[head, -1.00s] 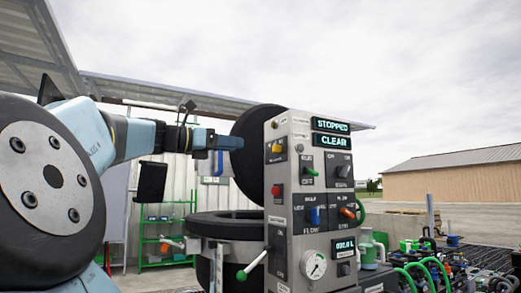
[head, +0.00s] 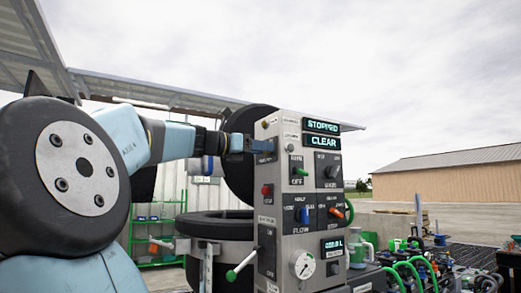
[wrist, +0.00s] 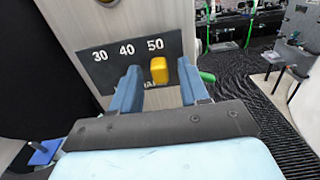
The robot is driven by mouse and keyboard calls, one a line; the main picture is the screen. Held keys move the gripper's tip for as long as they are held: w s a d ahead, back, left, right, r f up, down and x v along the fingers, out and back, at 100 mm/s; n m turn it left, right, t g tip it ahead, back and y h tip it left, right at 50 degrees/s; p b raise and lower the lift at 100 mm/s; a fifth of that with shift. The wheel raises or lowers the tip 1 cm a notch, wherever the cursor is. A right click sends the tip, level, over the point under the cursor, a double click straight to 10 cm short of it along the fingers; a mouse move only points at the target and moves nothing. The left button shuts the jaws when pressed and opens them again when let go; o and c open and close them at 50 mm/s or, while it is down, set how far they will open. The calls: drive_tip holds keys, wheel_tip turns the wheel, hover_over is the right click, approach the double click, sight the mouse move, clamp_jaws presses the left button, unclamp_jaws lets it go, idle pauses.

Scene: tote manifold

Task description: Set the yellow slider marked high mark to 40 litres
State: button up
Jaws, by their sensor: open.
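The yellow slider (wrist: 158,70) sits on a dark scale plate (wrist: 114,59) marked 30, 40 and 50. It stands just below the 50 mark. My gripper (wrist: 160,78) is open, with one blue finger on each side of the slider in the wrist view. The slider appears closer to the right finger, with a wider gap on the left. Whether either finger touches it I cannot tell. The label under the scale is mostly covered. In the head view my gripper (head: 262,145) is at the left face of the control panel (head: 286,207) and hides the slider.
The panel's front carries displays reading STOPPED (head: 323,125) and CLEAR (head: 321,142), plus several switches. A red button (head: 267,190) and a green-tipped lever (head: 232,275) are below my gripper.

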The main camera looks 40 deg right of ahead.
clamp_jaws()
idle(0.4)
